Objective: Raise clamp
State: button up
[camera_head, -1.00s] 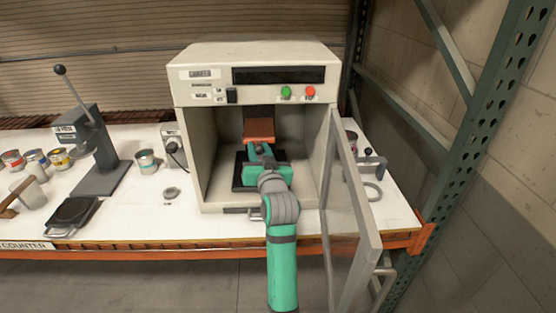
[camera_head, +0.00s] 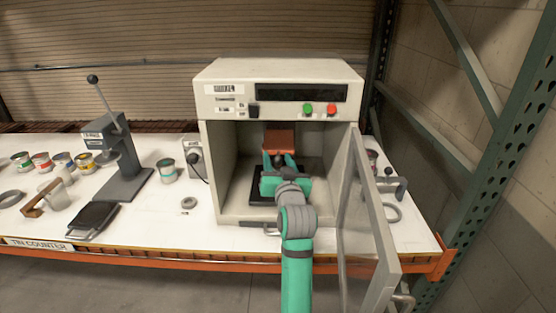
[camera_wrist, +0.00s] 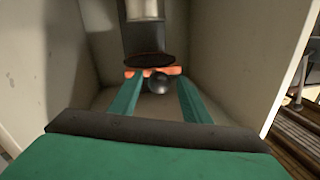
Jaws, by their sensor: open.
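The clamp shows as an orange plate (camera_head: 281,140) inside the open cabinet of the grey machine (camera_head: 212,95), below its top housing. In the wrist view an orange strip (camera_wrist: 174,70) and a dark round knob (camera_wrist: 158,85) lie below a dark cylinder (camera_wrist: 148,40). My gripper (camera_head: 280,157) reaches into the cabinet, just in front of and below the orange plate. Its green fingers are apart, with the knob between them near the tips in the wrist view (camera_wrist: 160,78). I cannot tell whether they touch it. My arm hides part of the black base (camera_head: 258,198).
The machine's clear-panelled door (camera_head: 364,220) stands open to the right of my arm. Cabinet walls are close on both sides. A lever press (camera_head: 125,160), a tin (camera_head: 166,170) and a black scale (camera_head: 94,218) stand to the left on the white counter (camera_head: 150,232).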

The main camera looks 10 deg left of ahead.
jog(key=v, duration=1)
jog(key=shift+s, duration=0.2)
jog(key=shift+d, duration=0.15)
jog(key=s+d+f+m+h, duration=0.2)
jog(key=s+d+f, duration=0.1)
jog(key=s+f, duration=0.9)
jog(key=s+d+f+m+h, duration=0.1)
jog(key=s+d+f+h, duration=0.15)
jog(key=s+f, duration=0.9)
jog(key=s+d+f+h, duration=0.1)
jog(key=s+d+f, duration=0.1)
jog(key=s, duration=1.1)
jog(key=s+d+f+n+g, duration=0.1)
jog(key=s+f, duration=0.3)
jog(key=s, duration=0.8)
jog(key=shift+s+d+f+g+h, duration=0.3)
jog(key=shift+s+d+h, duration=0.1)
jog(key=shift+d, duration=0.3)
jog(key=shift+w, duration=0.15)
